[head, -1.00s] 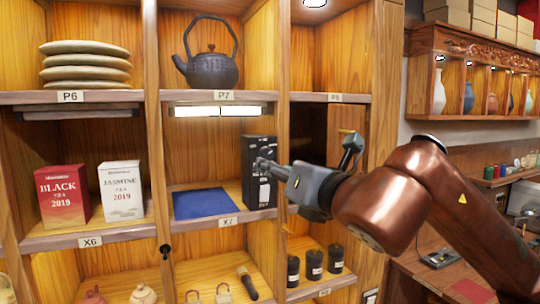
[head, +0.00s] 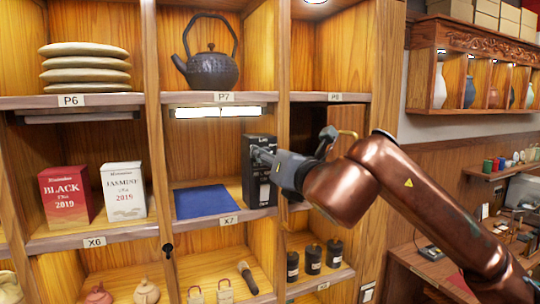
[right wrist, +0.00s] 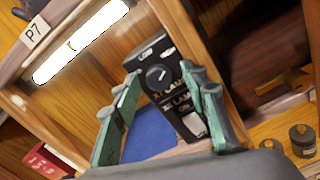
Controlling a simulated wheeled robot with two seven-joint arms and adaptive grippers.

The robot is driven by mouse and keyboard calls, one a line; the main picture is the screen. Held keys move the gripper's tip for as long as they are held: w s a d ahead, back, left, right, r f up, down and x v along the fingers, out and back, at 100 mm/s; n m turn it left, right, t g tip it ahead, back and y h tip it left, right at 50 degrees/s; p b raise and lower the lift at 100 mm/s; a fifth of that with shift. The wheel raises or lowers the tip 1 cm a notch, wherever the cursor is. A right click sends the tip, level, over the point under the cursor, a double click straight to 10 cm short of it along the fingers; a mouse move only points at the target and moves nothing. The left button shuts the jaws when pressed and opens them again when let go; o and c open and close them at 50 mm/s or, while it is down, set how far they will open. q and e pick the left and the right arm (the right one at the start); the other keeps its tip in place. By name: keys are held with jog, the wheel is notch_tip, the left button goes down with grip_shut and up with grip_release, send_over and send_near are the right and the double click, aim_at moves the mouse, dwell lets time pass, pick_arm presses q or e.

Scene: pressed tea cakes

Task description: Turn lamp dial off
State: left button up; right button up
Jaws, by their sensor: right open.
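A black control box (head: 258,185) stands on the X7 shelf at its right side. In the right wrist view its face shows a round dial (right wrist: 158,74) with a pale pointer mark, a LOW label above it and partly readable LAMP lettering below. The dial is hard to make out in the head view. A lamp strip (head: 218,111) under the P7 shelf is lit; it also shows in the right wrist view (right wrist: 80,42). My right gripper (right wrist: 160,82) is open, its fingers on either side of the box's face around the dial; contact is unclear. My left gripper is not in view.
A dark blue mat (head: 202,202) lies left of the box. A wooden divider (head: 283,130) rises just right of it. A black teapot (head: 212,70) stands above, and red (head: 65,195) and white (head: 123,190) tea boxes stand on X6.

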jog(key=shift+c, duration=0.5)
grip_shut()
